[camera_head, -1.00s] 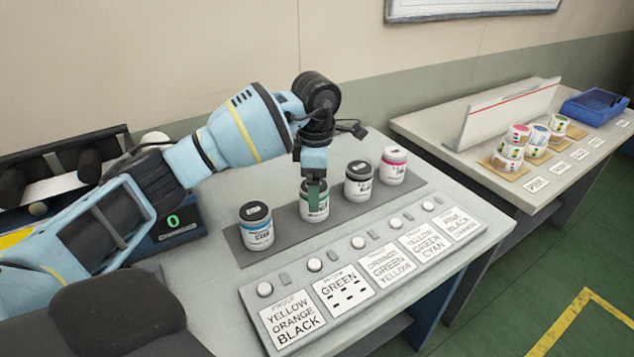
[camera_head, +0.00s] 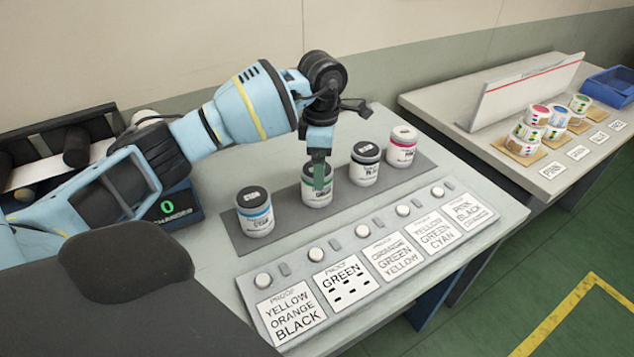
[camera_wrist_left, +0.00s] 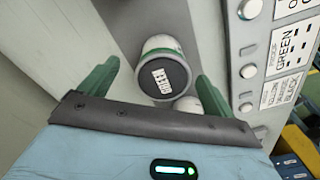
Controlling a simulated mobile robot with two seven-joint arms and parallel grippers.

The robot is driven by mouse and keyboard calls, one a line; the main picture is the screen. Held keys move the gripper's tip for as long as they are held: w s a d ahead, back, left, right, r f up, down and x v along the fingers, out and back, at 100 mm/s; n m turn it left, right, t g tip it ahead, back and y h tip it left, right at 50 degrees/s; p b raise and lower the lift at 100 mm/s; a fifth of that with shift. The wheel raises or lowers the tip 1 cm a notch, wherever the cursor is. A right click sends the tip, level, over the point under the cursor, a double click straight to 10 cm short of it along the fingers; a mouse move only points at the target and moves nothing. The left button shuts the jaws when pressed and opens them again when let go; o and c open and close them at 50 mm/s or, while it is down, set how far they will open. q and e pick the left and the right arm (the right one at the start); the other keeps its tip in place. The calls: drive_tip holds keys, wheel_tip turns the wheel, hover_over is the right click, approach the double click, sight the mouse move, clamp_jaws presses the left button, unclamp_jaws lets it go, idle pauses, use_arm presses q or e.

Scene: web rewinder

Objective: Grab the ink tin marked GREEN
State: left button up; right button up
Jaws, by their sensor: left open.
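Several ink tins stand in a row on a dark grey strip. The tin with a green band (camera_head: 316,196) is second from the left, and my left gripper (camera_head: 319,176) is right above it, pointing down. In the left wrist view this tin (camera_wrist_left: 163,80) lies between the two open green fingers (camera_wrist_left: 152,90), its dark lid label too small to read surely. The fingers show no contact with it. A tin with a blue band (camera_head: 255,212) stands to its left. A black-banded tin (camera_head: 364,165) and a pink-banded tin (camera_head: 401,147) stand to its right. My right gripper is not in view.
A sloped panel with proof cards (camera_head: 345,280) and round white buttons runs along the bench front. The neighbouring tins stand close.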

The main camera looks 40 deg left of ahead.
use_arm(q)
drive_tip(key=shift+s+a+f, duration=0.1)
drive_tip(key=shift+s+f, duration=0.15)
drive_tip(key=shift+f, duration=1.05)
drive_tip(key=shift+s+a+f, duration=0.1)
drive_tip(key=shift+s+f, duration=0.1)
drive_tip(key=shift+f, duration=1.05)
drive_tip(key=shift+c, duration=0.2)
drive_tip(key=shift+r, duration=0.1)
drive_tip(key=c, duration=1.3)
drive_tip(key=shift+r, duration=0.1)
drive_tip(key=shift+r, duration=0.3)
wheel_tip(320, 180, up, 3)
drive_tip(key=shift+w+f, duration=0.1)
drive_tip(key=shift+f, duration=0.1)
drive_tip(key=s+d, duration=0.3)
drive_tip(key=s, duration=0.1)
drive_tip(key=s+d+r, duration=0.1)
drive_tip(key=s+d, duration=0.2)
drive_tip(key=s, duration=0.1)
drive_tip(key=s+d, duration=0.3)
drive_tip(key=s, duration=0.2)
drive_tip(key=shift+d+r, duration=0.25)
drive_tip(key=shift+d, duration=0.15)
